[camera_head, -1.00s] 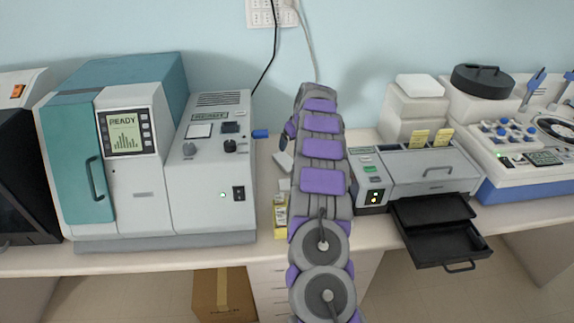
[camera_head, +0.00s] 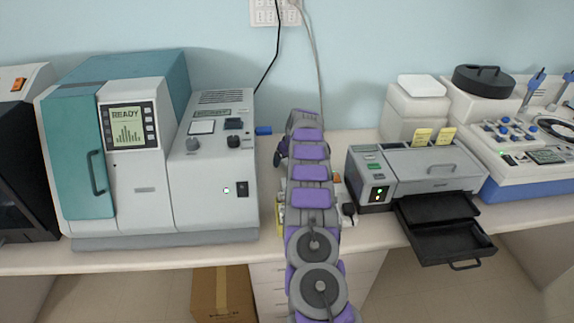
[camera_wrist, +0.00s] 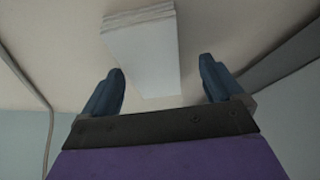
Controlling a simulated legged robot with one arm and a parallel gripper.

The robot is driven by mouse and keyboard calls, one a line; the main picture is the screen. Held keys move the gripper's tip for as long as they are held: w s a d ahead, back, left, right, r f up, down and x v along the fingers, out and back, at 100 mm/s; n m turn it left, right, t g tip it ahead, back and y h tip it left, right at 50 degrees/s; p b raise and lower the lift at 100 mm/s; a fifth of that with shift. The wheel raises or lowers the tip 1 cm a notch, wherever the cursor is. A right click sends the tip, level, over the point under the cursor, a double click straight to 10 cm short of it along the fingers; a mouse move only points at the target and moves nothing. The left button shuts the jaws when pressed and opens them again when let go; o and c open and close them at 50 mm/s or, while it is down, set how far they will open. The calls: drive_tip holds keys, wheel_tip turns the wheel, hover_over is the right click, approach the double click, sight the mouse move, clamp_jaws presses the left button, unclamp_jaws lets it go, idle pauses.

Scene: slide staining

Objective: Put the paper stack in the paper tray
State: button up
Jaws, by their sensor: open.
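The white paper stack (camera_wrist: 143,55) lies on the pale bench top in the wrist view, just beyond and between the fingertips. My gripper (camera_wrist: 160,85) is open, with one dark blue finger on each side of the stack's near end. I cannot tell how high it is above the stack. In the head view my own arm hides the stack and most of the gripper. The black paper tray (camera_head: 450,241) is pulled out at the front of the grey printer (camera_head: 425,170), right of my arm. It looks empty.
A large teal and white machine (camera_head: 150,150) with a READY screen stands left of my arm. A small yellow box (camera_head: 280,215) is partly hidden beside my arm. A white and blue device (camera_head: 525,160) stands right of the printer. A cardboard box (camera_head: 222,295) is under the bench.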

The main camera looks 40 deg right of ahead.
drive_tip(key=shift+d+f, duration=0.1)
drive_tip(key=shift+f, duration=0.3)
drive_tip(key=shift+d, duration=0.4)
drive_tip(key=shift+d+f, duration=0.1)
drive_tip(key=shift+d, duration=0.1)
drive_tip(key=shift+c, duration=1.7)
drive_tip(key=shift+w+a+r, duration=0.1)
drive_tip(key=shift+a+r, duration=0.1)
drive_tip(key=shift+a, duration=0.25)
drive_tip(key=c, duration=0.6)
drive_tip(key=shift+d+f, duration=0.1)
drive_tip(key=c, duration=0.3)
drive_tip(key=shift+d, duration=0.15)
drive_tip(key=shift+c, duration=0.3)
wheel_tip(320, 180, up, 10)
drive_tip(key=p, duration=0.5)
drive_tip(key=shift+w, duration=0.1)
